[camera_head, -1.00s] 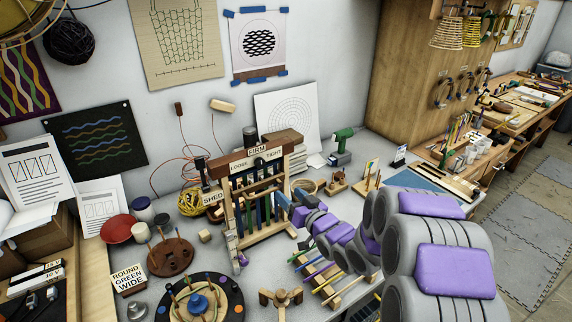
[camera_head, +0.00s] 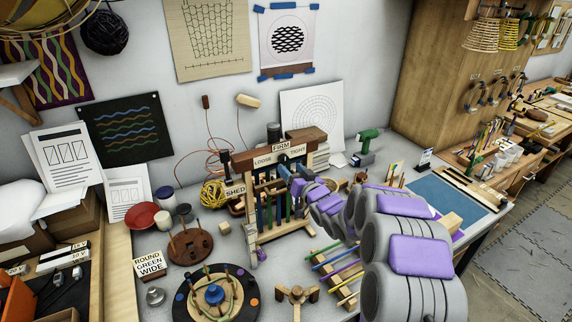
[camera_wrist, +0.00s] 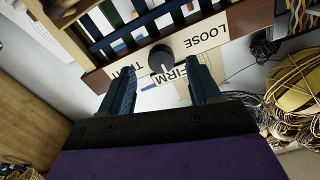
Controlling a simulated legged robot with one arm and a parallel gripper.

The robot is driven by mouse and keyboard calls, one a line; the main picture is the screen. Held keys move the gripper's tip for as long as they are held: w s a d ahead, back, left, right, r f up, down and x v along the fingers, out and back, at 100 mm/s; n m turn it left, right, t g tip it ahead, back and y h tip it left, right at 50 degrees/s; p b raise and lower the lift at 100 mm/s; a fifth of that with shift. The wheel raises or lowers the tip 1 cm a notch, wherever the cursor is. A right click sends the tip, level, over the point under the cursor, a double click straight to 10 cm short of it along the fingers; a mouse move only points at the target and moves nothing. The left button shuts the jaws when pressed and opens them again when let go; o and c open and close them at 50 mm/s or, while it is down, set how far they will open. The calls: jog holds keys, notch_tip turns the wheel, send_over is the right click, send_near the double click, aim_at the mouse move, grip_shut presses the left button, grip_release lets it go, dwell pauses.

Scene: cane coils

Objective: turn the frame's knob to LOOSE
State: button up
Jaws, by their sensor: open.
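The wooden frame (camera_head: 252,212) stands on the bench, with LOOSE (camera_head: 263,161), FIRM (camera_head: 281,147) and TIGHT (camera_head: 297,151) labels along its top. In the wrist view its round dark knob (camera_wrist: 161,59) sits among the labels LOOSE (camera_wrist: 206,36) and FIRM (camera_wrist: 190,80) and a partly covered TIGHT. A pale mark on the knob appears to face the FIRM side. My gripper (camera_wrist: 160,78) is open, its blue fingers on either side of the knob's line; I cannot tell whether they touch it. In the head view my gripper (camera_head: 290,175) is at the frame's upper front.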

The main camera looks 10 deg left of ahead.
aim_at(285, 163)
jog(key=shift+x, duration=2.35)
jog(key=shift+c, duration=0.4)
jog(key=shift+s, duration=0.1)
jog(key=c, duration=1)
jog(key=shift+o, duration=0.2)
